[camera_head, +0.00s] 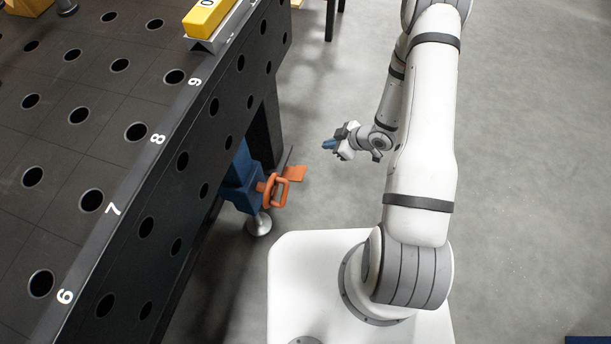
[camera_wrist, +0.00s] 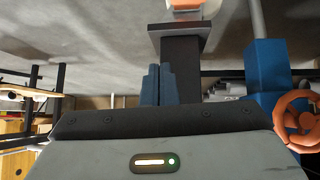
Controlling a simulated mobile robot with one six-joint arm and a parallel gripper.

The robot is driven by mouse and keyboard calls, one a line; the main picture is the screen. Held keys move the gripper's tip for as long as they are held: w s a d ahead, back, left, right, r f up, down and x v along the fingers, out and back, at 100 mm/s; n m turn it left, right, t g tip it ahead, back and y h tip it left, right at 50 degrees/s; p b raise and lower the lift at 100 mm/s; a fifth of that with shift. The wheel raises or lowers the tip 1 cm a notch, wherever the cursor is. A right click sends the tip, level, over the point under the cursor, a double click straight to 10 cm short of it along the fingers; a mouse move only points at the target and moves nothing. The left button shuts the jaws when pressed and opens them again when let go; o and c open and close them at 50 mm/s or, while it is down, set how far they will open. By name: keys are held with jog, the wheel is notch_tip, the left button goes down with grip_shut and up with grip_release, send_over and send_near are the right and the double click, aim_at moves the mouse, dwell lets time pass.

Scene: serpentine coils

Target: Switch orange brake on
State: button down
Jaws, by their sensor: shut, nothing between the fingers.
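The orange brake shows at the table's blue leg unit (camera_head: 240,180) in the head view. An orange flat pedal-like piece (camera_head: 296,173) and an orange handwheel (camera_head: 271,191) are there, with a thin dark bar beside them; which part is the brake I cannot tell. In the wrist view, the orange handwheel (camera_wrist: 301,121) is at the right edge, cut off, beside the blue leg (camera_wrist: 267,75). My gripper (camera_head: 328,144) is to the right of and above the orange parts, apart from them. Its blue fingers (camera_wrist: 158,85) are together and empty.
The black perforated table (camera_head: 65,205) fills the left, with a yellow block (camera_head: 207,17) on it. Grey floor (camera_head: 520,150) is open to the right. In the wrist view, a dark post (camera_wrist: 180,68) stands just beyond my fingers.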

jog(key=s+a+f+y+b, duration=0.1)
jog(key=s+a+f+y, duration=0.1)
jog(key=s+f, duration=0.1)
jog(key=shift+a+f+g, duration=0.2)
jog(key=shift+f+g, duration=0.1)
jog(key=shift+f, duration=0.55)
jog(key=shift+s, duration=0.1)
jog(key=b, duration=0.4)
send_over(304, 170)
jog(key=s, duration=0.1)
jog(key=shift+n, duration=0.3)
jog(key=f, duration=0.4)
jog(key=a+f, duration=0.1)
jog(key=f, duration=0.2)
jog(key=f+b, duration=0.1)
jog(key=f, duration=0.1)
jog(key=shift+d, duration=0.3)
jog(key=shift+s+d+f+b, duration=0.1)
jog(key=shift+d+f+b, duration=0.15)
jog(key=shift+f, duration=0.2)
